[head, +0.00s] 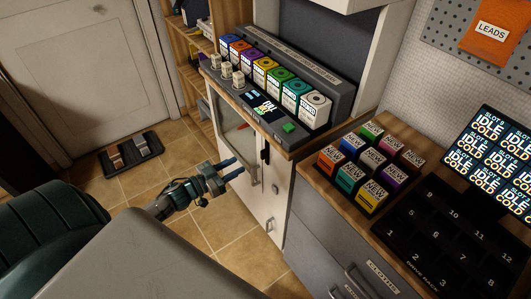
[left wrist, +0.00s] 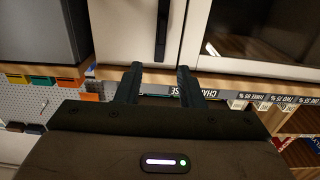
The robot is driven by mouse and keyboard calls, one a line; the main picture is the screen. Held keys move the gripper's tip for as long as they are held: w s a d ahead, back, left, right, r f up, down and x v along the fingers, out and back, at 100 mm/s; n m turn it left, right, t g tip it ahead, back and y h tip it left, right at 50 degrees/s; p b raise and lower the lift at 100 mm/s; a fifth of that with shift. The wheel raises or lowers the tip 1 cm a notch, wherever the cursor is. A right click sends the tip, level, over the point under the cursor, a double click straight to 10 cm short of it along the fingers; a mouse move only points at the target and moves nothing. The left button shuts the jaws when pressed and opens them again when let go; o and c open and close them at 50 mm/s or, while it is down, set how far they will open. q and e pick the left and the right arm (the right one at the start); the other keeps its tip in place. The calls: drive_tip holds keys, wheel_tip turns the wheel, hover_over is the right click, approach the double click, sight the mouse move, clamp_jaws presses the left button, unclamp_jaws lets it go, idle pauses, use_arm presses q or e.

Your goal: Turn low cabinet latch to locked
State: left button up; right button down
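The low white cabinet (head: 279,205) stands under the counter, with a glass-fronted door (head: 228,125) on its left. A small dark upright piece (head: 265,153), possibly the latch, sits near the door edge. A dark upright bar (left wrist: 162,30) shows on the white front in the left wrist view; I cannot tell its lock position. My left gripper (head: 238,167) is in front of the cabinet, left of the dark piece and apparently clear of it. Its two fingers (left wrist: 160,82) are parted with nothing between them. My right gripper is not in view.
A pale door handle (head: 253,174) is close to my left fingertips. Coloured boxes (head: 265,69) line a grey rack above the cabinet. A drawer unit (head: 335,240) with more boxes stands at the right. Tiled floor (head: 225,225) is open below; a dark tray (head: 130,153) lies at left.

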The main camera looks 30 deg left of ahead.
sight(261, 152)
use_arm(q)
drive_tip(key=p+x, duration=0.1)
drive_tip(key=x, duration=0.7)
drive_tip(key=shift+w+p, duration=0.2)
drive_tip(key=shift+p, duration=0.2)
drive_tip(key=shift+w+d, duration=0.25)
drive_tip(key=shift+w, duration=0.3)
clamp_jaws()
